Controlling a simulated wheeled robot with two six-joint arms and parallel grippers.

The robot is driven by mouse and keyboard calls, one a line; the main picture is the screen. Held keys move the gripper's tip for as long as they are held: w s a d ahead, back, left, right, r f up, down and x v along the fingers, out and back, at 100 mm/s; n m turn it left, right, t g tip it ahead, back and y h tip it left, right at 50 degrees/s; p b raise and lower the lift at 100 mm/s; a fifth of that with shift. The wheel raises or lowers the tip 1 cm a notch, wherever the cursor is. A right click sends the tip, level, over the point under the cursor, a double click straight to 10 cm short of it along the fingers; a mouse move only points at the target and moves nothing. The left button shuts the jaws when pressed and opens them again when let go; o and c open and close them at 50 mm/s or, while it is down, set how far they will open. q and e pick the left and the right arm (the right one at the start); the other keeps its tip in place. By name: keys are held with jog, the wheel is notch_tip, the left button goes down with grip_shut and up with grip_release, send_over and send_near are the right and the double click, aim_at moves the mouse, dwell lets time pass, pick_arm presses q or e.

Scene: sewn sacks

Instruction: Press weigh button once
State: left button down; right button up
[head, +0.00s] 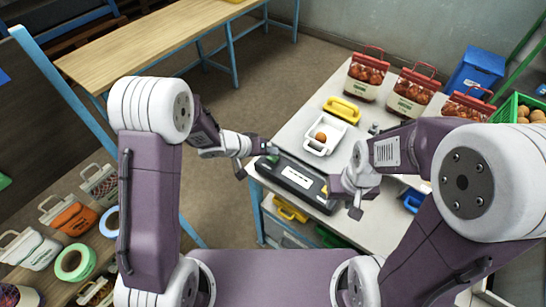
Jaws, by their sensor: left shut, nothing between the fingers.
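A dark, box-like device (297,182) with a white label on its face lies along the near left edge of the white table. A small green spot (273,157) shows at its far left end, beside my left gripper; I cannot tell for sure that it is the weigh button. My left gripper (258,160) is shut and empty at that end; whether it touches the device is unclear. My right gripper (346,200) is open and empty by the device's near right end, partly covering it.
Several red-topped sacks (367,77), a blue bin (475,70) and a green crate (513,107) line the back. A shelf with tape rolls (75,262) stands left.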

aim_at(271, 159)
pick_arm(q)
jog(key=shift+f, duration=0.1)
jog(key=shift+f, duration=0.3)
jog(key=shift+f, duration=0.5)
dwell(0.5)
jog(key=shift+r+p, duration=0.9)
jog(key=shift+p, duration=0.15)
notch_tip(271, 159, up, 5)
jog(key=p, duration=0.6)
jog(key=shift+r, duration=0.1)
